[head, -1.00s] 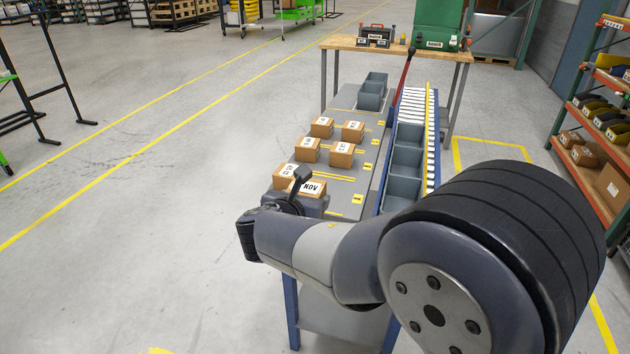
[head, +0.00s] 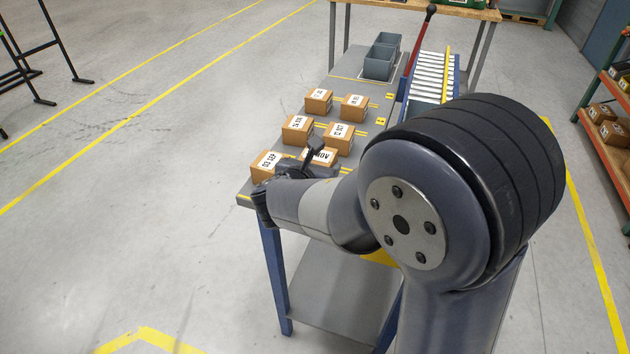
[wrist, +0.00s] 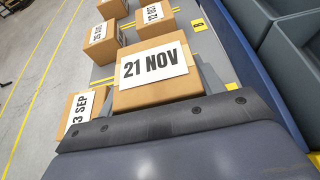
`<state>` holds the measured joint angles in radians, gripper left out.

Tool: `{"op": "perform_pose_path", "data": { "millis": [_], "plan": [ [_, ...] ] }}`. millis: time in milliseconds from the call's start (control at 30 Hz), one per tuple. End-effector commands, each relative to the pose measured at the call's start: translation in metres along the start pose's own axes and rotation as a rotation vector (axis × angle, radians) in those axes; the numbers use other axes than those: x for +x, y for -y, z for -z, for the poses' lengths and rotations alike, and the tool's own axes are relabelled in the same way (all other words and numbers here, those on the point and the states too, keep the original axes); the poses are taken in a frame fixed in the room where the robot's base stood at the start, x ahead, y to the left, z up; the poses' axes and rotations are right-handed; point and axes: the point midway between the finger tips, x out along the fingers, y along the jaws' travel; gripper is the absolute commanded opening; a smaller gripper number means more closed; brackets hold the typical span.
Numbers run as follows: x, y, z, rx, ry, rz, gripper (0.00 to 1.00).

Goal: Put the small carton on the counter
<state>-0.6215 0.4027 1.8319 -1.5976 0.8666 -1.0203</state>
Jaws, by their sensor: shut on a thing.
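A small brown carton (wrist: 155,92) with a white "21 NOV" label sits between the fingers of my gripper (wrist: 158,98) in the wrist view. The gripper is shut on it. In the head view the same carton (head: 320,156) shows at the near end of the grey table top (head: 352,88), partly hidden by my gripper (head: 303,166). I cannot tell whether its underside touches the table. Several similar labelled cartons stand in two rows on this table, one (head: 265,165) close left of the held carton.
A roller conveyor (head: 432,75) runs along the table's right side, with grey bins (wrist: 290,50) beside the held carton. More grey bins (head: 381,58) stand at the table's far end. A wooden-topped bench (head: 465,12) is behind. Open floor lies left.

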Motion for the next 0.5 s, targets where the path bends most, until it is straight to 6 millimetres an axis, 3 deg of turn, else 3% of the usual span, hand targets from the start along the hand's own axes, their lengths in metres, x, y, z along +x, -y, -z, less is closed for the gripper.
{"op": "perform_pose_path", "data": {
  "millis": [300, 500],
  "plan": [
    [0.015, 0.000, 0.036, -0.002, 0.000, 0.001, 0.32],
    [0.017, 0.000, 0.039, 0.001, 0.002, -0.001, 0.32]
  ]
}}
